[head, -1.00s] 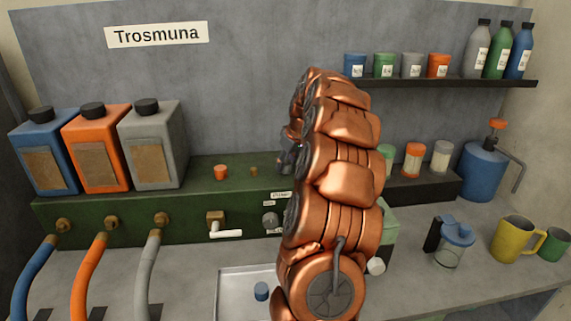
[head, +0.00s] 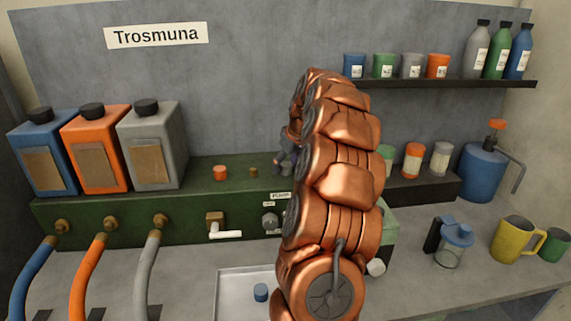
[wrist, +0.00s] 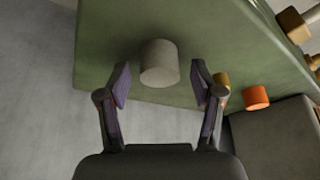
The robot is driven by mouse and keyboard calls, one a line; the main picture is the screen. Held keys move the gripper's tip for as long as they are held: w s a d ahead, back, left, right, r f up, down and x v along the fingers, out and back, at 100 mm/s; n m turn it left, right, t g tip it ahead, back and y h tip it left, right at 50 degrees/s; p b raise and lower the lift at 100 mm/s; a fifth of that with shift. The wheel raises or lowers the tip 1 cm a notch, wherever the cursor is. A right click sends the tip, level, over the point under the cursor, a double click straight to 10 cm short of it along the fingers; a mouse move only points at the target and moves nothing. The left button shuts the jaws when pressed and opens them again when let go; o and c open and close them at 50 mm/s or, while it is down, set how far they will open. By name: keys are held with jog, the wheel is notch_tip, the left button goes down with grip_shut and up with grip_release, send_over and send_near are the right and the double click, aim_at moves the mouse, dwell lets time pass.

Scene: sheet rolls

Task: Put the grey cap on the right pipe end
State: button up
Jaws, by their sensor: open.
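The grey cap (wrist: 159,63) stands on the green ledge. In the wrist view it lies between the tips of my open gripper (wrist: 161,78), with a visible gap on each side. In the head view my gripper (head: 287,150) is partly hidden behind my copper arm, low over the ledge (head: 150,205). No pipe end can be clearly picked out as the right one. A pale round end (head: 376,267) shows just right of my arm, and I cannot tell what it belongs to. My arm hides the ledge's right part.
An orange cap (head: 220,173) and a small brass cap (head: 253,173) stand left of my gripper. A grey canister (head: 153,150) stands further left. Below are a tap (head: 216,222) and a tray (head: 235,290) holding a blue cap (head: 261,292). A bottle shelf (head: 450,82) is upper right.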

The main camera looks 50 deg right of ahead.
jog(key=v, duration=1.2)
dwell(0.7)
jog(key=s+a+f+n+g+y, duration=0.1)
jog(key=a+f, duration=0.1)
jog(key=a, duration=1.3)
jog(key=s+a+f+n+g+y, duration=0.1)
jog(key=s+a+g, duration=0.1)
jog(key=a, duration=1.2)
jog(key=s+a+f+g, duration=0.1)
jog(key=s+a+f, duration=0.3)
jog(key=s, duration=0.4)
jog(key=s+a+f+g+h, duration=0.1)
jog(key=s+a+f, duration=0.3)
jog(key=s, duration=0.4)
jog(key=s+a+f+g, duration=0.1)
jog(key=s+a+f, duration=0.3)
jog(key=s, duration=0.4)
jog(key=shift+s+a+m+h, duration=0.3)
jog(key=shift+a+m, duration=0.1)
jog(key=shift+a, duration=0.5)
jog(key=shift+f, duration=0.1)
